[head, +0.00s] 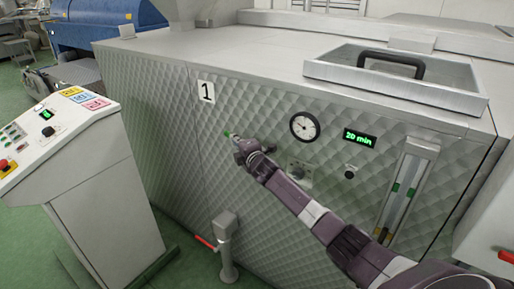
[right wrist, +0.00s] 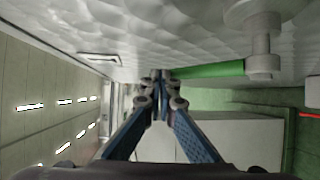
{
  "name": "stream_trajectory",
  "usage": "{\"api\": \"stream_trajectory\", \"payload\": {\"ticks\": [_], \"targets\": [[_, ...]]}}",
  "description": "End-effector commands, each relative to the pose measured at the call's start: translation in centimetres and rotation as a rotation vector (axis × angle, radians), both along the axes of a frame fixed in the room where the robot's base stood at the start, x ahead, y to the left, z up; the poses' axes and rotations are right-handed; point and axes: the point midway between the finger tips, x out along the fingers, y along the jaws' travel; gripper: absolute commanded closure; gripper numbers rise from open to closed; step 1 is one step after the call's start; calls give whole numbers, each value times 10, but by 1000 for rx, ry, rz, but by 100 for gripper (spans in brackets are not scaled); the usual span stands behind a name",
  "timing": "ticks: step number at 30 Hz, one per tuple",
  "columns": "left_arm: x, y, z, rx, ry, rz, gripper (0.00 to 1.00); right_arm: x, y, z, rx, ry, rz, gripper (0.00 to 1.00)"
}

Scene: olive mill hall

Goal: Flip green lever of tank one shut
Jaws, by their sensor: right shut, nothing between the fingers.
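Tank one (head: 160,98) is a quilted steel vat with a "1" label (head: 206,91) on its front. My right gripper (head: 238,150) is at the tank's front, below and right of the label. The green lever (right wrist: 215,70) shows in the right wrist view, running from a grey valve stem (right wrist: 262,65) toward my fingertips (right wrist: 158,78). My fingers are shut and empty at the lever's free end; I cannot tell if they touch it. In the head view only a small green bit (head: 228,134) shows; my gripper hides the rest. My left gripper is not in view.
A gauge (head: 305,126), a "20 min" display (head: 360,138) and a sight glass (head: 407,190) are on the tank front right of my gripper. A red-handled outlet pipe (head: 224,240) stands below. A control console (head: 90,185) stands at left.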

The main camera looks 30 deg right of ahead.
Motion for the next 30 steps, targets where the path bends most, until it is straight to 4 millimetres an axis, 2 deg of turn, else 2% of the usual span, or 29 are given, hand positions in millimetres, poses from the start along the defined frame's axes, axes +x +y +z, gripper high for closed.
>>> {"api": "stream_trajectory", "payload": {"ticks": [5, 11, 12, 21, 30], "targets": [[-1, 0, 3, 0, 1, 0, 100, 9, 5, -9, 3, 2, 0, 100], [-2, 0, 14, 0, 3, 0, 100, 17, 5, -15, -58, 132, -2, 100], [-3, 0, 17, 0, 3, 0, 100, 17, 8, -21, -51, 130, 0, 100], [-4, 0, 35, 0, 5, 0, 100, 23, 9, -31, -72, 174, -1, 100], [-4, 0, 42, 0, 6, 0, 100, 25, 10, -41, -99, 240, -1, 100]]}}
